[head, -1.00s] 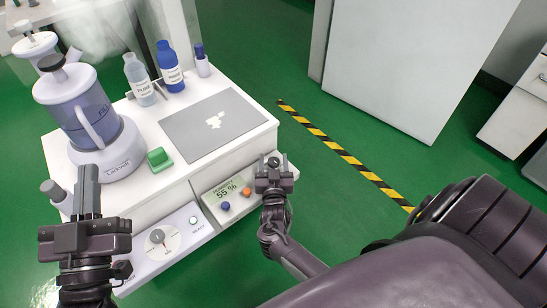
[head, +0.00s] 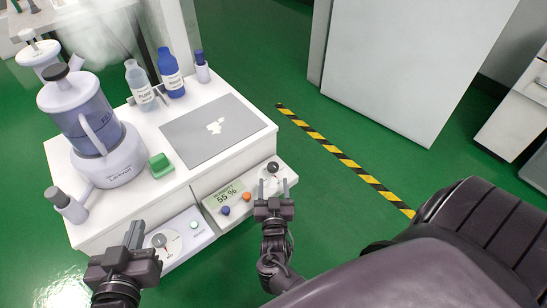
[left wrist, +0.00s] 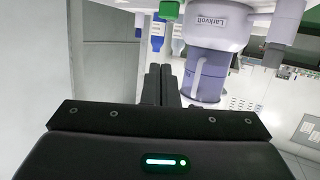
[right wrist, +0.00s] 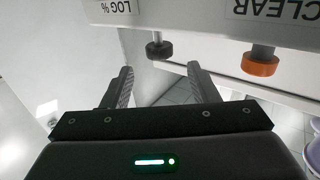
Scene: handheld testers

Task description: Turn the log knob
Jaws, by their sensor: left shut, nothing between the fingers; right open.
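The log knob is the black knob (head: 273,168) at the right end of the humidity panel (head: 235,195). It also shows in the right wrist view (right wrist: 159,50), by the "LOG %" label. My right gripper (head: 274,188) is open and empty. Its fingertips point at the knob, one to each side of it in the picture; in the right wrist view the knob appears just beyond and between the fingertips (right wrist: 159,72). My left gripper (head: 135,233) is shut and empty, beside the lower left panel's dial (head: 160,240). Its closed fingers show in the left wrist view (left wrist: 161,82).
An orange knob (head: 247,196) and a blue knob (head: 225,210) sit on the same panel. A jug-topped device (head: 90,120), a green block (head: 160,166), bottles (head: 170,75) and a grey mat (head: 190,140) occupy the white bench top. Green floor lies right of the bench.

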